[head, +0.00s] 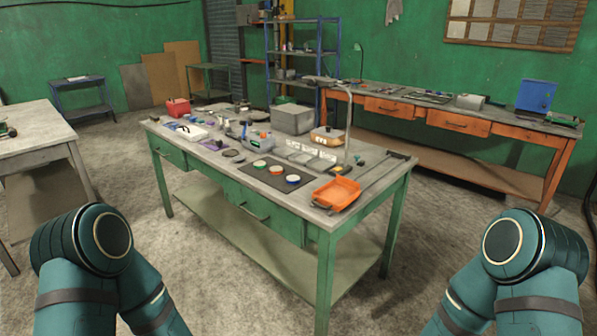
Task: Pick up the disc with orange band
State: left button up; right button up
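Three small pale-topped discs stand in a row on a dark mat (250,174) near the front of the green workbench. The middle disc (276,170) has a red or orange-looking band; the exact shade is hard to tell at this size. The disc to its left (260,164) has a green band, and the disc to its right (293,179) has a blue band. Only links of my two arms show at the lower left and lower right, well short of the bench. Neither gripper is in view.
The green workbench (205,167) also carries an orange tray (336,193) right of the mat, a grey box (293,119) and several tools and containers behind. An orange bench (490,124) stands along the back wall. Bare floor lies between me and the green workbench.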

aim_at(275, 170)
jog(key=i+j+z, duration=0.1)
jog(key=z, duration=0.3)
jog(key=j+z, duration=0.1)
jog(key=z, duration=0.35)
jog(key=i+j+z, duration=0.1)
jog(key=z, duration=0.3)
jog(key=j+z, duration=0.35)
jog(key=j, duration=0.15)
jog(key=j+z, duration=0.3)
jog(key=j, duration=0.2)
jog(key=j+z, duration=0.2)
jog(key=j, duration=0.3)
jog(key=k+j+z, duration=0.2)
jog(key=j, duration=0.25)
jog(key=k+j, duration=0.1)
jog(key=j, duration=0.4)
jog(key=k+j, duration=0.1)
jog(key=j, duration=0.4)
jog(key=j+z, duration=0.1)
jog(key=j, duration=0.35)
jog(key=k+j, duration=0.15)
jog(key=j, duration=0.35)
